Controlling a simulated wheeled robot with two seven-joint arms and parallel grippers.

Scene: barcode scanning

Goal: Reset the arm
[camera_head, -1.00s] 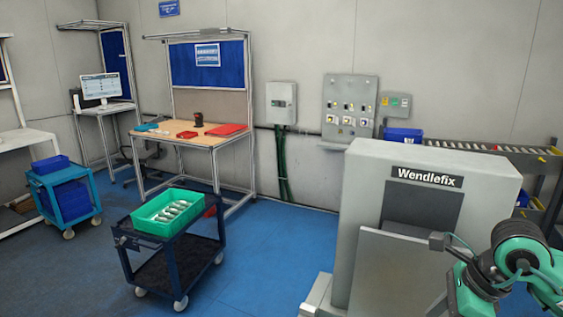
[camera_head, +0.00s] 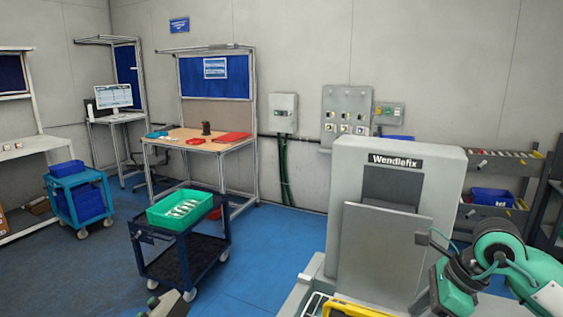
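My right arm (camera_head: 500,255), green and black with a cable, comes in at the lower right in front of the Wendlefix machine. A small dark block (camera_head: 422,238) shows at its left end, against the machine's front panel. I cannot make out the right gripper's fingers. A small grey and green part (camera_head: 168,304) shows at the bottom edge left of centre. It may be part of my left arm, but no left gripper fingers can be made out.
The grey Wendlefix machine (camera_head: 445,195) stands close on the right, with a yellow-edged item (camera_head: 350,309) at its foot. A dark cart (camera_head: 205,254) carries a green bin (camera_head: 160,218) of metal parts. A workbench (camera_head: 183,143) and blue cart (camera_head: 62,181) stand behind. Blue floor (camera_head: 270,235) is clear between.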

